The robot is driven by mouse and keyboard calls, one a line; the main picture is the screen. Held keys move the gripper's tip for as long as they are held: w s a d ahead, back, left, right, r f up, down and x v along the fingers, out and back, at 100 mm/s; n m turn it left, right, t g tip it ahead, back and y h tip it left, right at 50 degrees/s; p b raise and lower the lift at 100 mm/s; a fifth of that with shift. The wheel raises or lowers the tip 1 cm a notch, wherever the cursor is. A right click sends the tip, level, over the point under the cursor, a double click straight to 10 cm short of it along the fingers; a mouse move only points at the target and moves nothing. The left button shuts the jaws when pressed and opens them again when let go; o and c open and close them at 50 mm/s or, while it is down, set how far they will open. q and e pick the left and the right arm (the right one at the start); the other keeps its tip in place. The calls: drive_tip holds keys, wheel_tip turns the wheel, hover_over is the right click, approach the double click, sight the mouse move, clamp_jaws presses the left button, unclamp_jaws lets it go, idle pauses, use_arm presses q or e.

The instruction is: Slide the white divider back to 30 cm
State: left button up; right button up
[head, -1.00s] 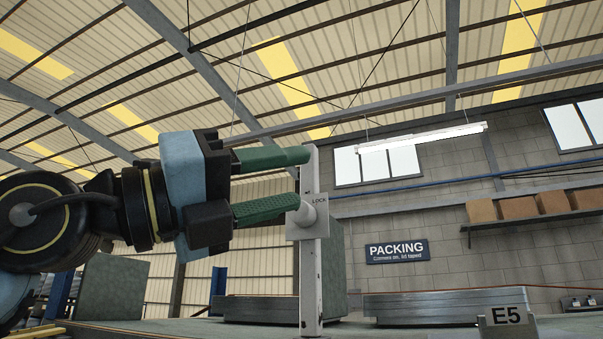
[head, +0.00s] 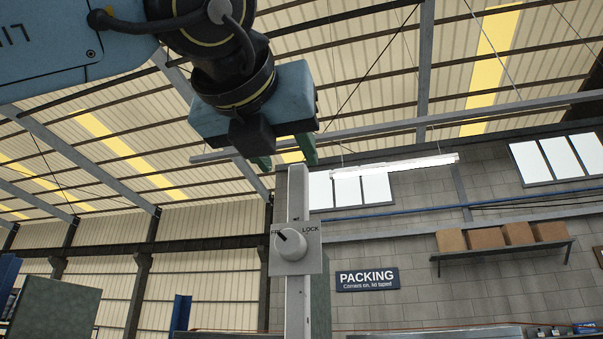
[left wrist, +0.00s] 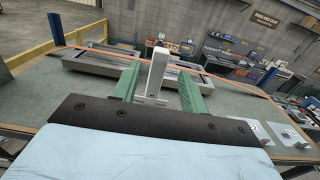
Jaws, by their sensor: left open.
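The white divider (head: 298,310) stands upright as a narrow post in the head view. Its plate carries a round knob (head: 291,247) between a partly hidden label starting "FR" and LOCK; the dark pointer mark is turned toward the "FR" side. My left gripper (head: 286,164) points down just above the divider's top, its green fingers open. In the left wrist view, the divider's top (left wrist: 157,76) shows between the two fingers (left wrist: 160,68), with visible space on the right; contact on the left cannot be told. No distance scale is readable. My right gripper is not in view.
In the left wrist view, metal trays (left wrist: 88,64) lie on a green table (left wrist: 40,98) on both sides of the divider. A green panel (head: 52,308) stands at lower left in the head view. A PACKING sign (head: 367,280) and boxes on a shelf (head: 500,250) are on the back wall.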

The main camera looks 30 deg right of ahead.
sight(296, 173)
use_arm(q)
drive_tip(key=p+x, duration=0.2)
drive_tip(key=x, duration=0.4)
drive_tip(key=shift+w+d+r, duration=0.1)
drive_tip(key=shift+w+d, duration=0.1)
drive_tip(key=shift+d, duration=0.1)
drive_tip(key=shift+p+x, duration=0.5)
drive_tip(key=shift+x, duration=0.25)
drive_tip(key=shift+c, duration=0.2)
clamp_jaws()
